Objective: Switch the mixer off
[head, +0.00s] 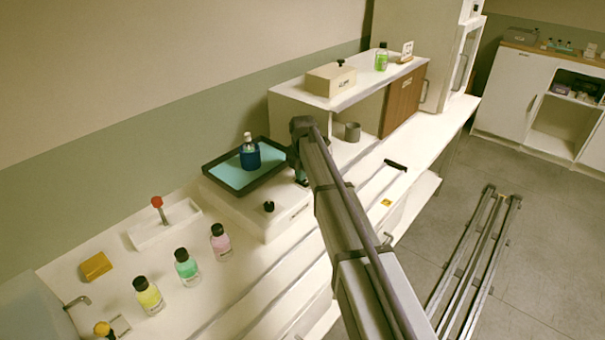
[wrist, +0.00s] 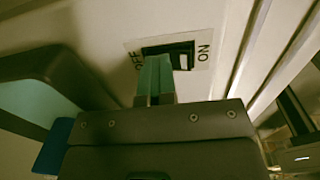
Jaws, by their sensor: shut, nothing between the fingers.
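The mixer (head: 270,222) is a white box with a black knob on top and a dark-rimmed, light blue tray (head: 237,192). In the wrist view, a dark switch (wrist: 183,52) sits on a white plate marked OFF at the left and ON at the right. A light strip shows at its ON side. My gripper (wrist: 156,62) is shut and empty, its teal fingers over the OFF side of the switch. I cannot tell whether they touch it. In the head view, my arm hides the mixer's far right end.
Pink (head: 220,242), green (head: 187,267) and yellow (head: 149,295) bottles stand on the counter at the left. A shelf unit (head: 285,98) with a beige box (head: 331,80) stands behind my arm. A grey cup (head: 352,131) is below the shelf.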

